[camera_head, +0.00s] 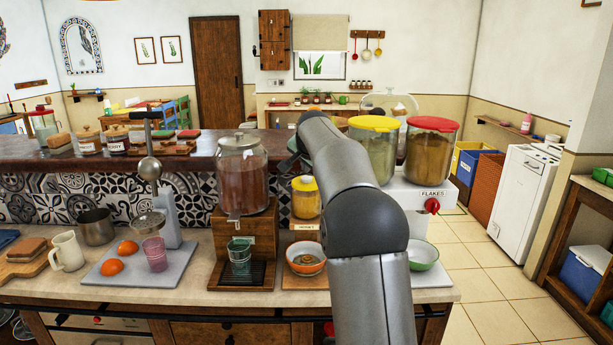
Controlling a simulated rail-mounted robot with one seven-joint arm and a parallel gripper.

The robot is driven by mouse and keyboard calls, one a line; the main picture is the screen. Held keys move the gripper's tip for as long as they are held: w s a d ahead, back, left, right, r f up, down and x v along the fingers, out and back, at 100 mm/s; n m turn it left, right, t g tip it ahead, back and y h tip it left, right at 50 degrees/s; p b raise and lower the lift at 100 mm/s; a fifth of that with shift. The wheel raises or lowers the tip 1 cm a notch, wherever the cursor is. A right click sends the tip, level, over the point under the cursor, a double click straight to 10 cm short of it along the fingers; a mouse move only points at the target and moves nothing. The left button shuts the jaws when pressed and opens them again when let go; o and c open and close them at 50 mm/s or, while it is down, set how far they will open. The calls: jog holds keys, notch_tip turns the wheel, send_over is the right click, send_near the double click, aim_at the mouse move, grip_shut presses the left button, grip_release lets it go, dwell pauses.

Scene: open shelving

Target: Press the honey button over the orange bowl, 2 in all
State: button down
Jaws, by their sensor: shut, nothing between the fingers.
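The honey dispenser (305,205) is a small jar of amber honey with a yellow lid. It stands on the counter above a wooden shelf labelled HONEY (305,228). The orange bowl (293,249) sits on a wooden board under it, with something brownish inside. The honey button cannot be made out. My arm rises in front of the counter, just right of the dispenser and bowl, and bends away near the top. My gripper's fingers are hidden behind the arm's far end, so their place relative to the button does not show.
A large brown-filled dispenser (242,170) with a green glass (240,256) stands to the left. A flakes dispenser (430,155) with a red knob (432,205) stands right, above a green bowl (424,254). A tray (180,265) with oranges lies further left.

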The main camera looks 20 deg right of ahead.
aim_at(307, 179)
notch_tip(307, 179, up, 5)
jog(key=p, duration=0.4)
jog(key=shift+r+p, duration=0.1)
jog(key=shift+p, duration=0.3)
dwell(2.3)
